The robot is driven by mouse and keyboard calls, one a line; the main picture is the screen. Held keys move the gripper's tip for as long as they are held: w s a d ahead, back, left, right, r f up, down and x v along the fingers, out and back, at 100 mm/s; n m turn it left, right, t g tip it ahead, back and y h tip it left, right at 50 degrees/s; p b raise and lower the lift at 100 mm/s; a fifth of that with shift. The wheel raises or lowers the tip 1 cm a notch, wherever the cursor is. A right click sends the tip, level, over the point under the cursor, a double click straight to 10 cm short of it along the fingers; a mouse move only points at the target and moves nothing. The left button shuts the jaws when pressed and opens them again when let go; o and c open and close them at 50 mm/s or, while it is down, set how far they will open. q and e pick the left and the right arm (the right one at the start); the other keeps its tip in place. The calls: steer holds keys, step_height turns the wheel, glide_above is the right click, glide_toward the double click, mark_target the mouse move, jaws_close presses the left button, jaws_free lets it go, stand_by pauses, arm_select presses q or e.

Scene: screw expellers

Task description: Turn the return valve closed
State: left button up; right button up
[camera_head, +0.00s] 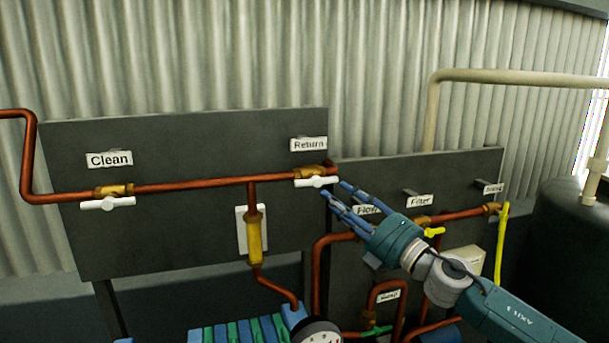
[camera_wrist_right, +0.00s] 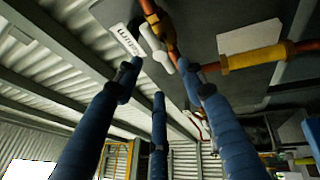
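The return valve has a white lever handle (camera_head: 316,182) below a brass body (camera_head: 313,171), under the "Return" label (camera_head: 309,144). The handle lies roughly along the copper pipe in the head view. My right gripper (camera_head: 338,193) is just right of the valve, its blue fingers pointing at it. In the right wrist view the handle (camera_wrist_right: 158,50) shows just beyond the spread fingertips (camera_wrist_right: 163,77); the gripper looks open and empty. Whether a fingertip touches the handle I cannot tell. My left gripper is not in view.
A similar clean valve (camera_head: 112,198) sits at the left of the dark panel (camera_head: 190,142). A yellow fitting (camera_head: 254,240) hangs below the pipe. The lower right panel holds more pipes and a yellow valve handle (camera_head: 434,232) near my right wrist. A gauge (camera_head: 318,332) stands below.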

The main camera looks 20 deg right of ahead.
mark_target(316, 182)
steer(key=p+x, duration=0.3)
steer(key=x, duration=0.5)
steer(key=shift+w+a+r+p, duration=0.1)
steer(key=shift+w+r+p, duration=0.05)
steer(key=shift+w+p, duration=0.25)
steer(key=shift+w, duration=0.35)
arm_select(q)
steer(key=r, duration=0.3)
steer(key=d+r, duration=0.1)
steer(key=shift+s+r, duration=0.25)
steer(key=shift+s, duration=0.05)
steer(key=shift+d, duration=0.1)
arm_select(e)
jaws_close()
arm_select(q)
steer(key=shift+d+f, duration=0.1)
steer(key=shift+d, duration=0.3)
